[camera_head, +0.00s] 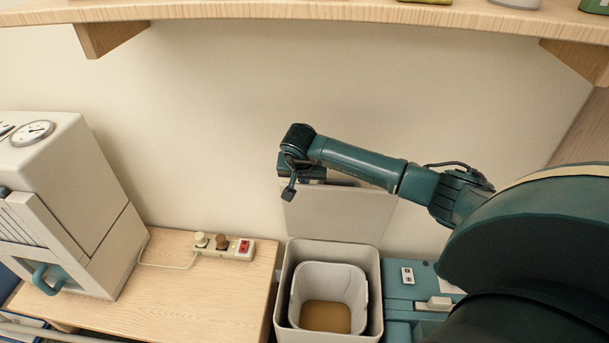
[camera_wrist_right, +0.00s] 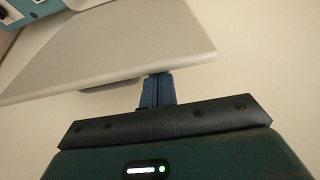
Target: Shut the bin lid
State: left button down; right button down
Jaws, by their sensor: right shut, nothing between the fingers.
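The bin (camera_head: 279,319) is a pale grey square container with a white inner bucket (camera_head: 327,273) and something brown at its bottom. Its flat pale lid (camera_head: 343,222) stands open and upright at the back, near the wall. My right gripper (camera_head: 289,191) is shut and empty at the upper left part of the lid, and the arm hides the lid's top edge. In the right wrist view the lid (camera_wrist_right: 120,48) is a broad plate, and the shut fingers (camera_wrist_right: 154,76) meet its edge. Whether they touch it I cannot tell. My left gripper is not in view.
A wooden table (camera_head: 200,293) left of the bin holds a power strip (camera_head: 225,246) and a pale machine with a dial (camera_head: 65,190). A teal case (camera_head: 402,292) stands right of the bin. A wooden shelf (camera_head: 300,11) runs overhead. The space above the bin opening is clear.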

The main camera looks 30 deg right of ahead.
aim_at(303, 191)
jog(key=shift+s+a+f, duration=0.1)
jog(key=shift+s, duration=0.05)
jog(key=shift+s+a+f+p, duration=0.2)
jog(key=shift+s+a+p, duration=0.1)
jog(key=shift+s+a, duration=0.25)
jog(key=shift+s, duration=0.1)
jog(key=shift+s+a+p, duration=0.4)
jog(key=shift+s+a, duration=0.05)
jog(key=shift+s, duration=0.1)
jog(key=shift+s+a+f, duration=0.1)
jog(key=shift+f, duration=0.05)
jog(key=shift+s+a+f, duration=0.45)
jog(key=shift+s+a, duration=0.1)
jog(key=shift+s, duration=0.25)
